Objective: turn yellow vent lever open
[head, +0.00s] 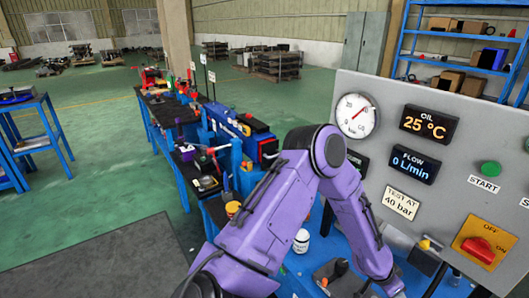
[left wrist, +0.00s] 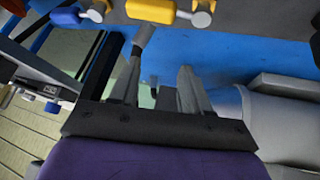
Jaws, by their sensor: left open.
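The yellow vent lever (left wrist: 150,11) shows at the top edge of the left wrist view, with a metal pivot at its right end. In the head view a small yellow handle (head: 425,244) sits low on the front of the grey test panel. My left gripper (left wrist: 165,55) is open and empty, its two grey fingers apart. My right gripper is not in view.
A blue lever (left wrist: 66,15) sits left of the yellow one in the wrist view. The grey panel (head: 400,150) carries a dial (head: 356,116), displays, a green start button (head: 490,169) and a red switch (head: 477,250). A white jar (head: 301,241) stands on the blue bench near my arm.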

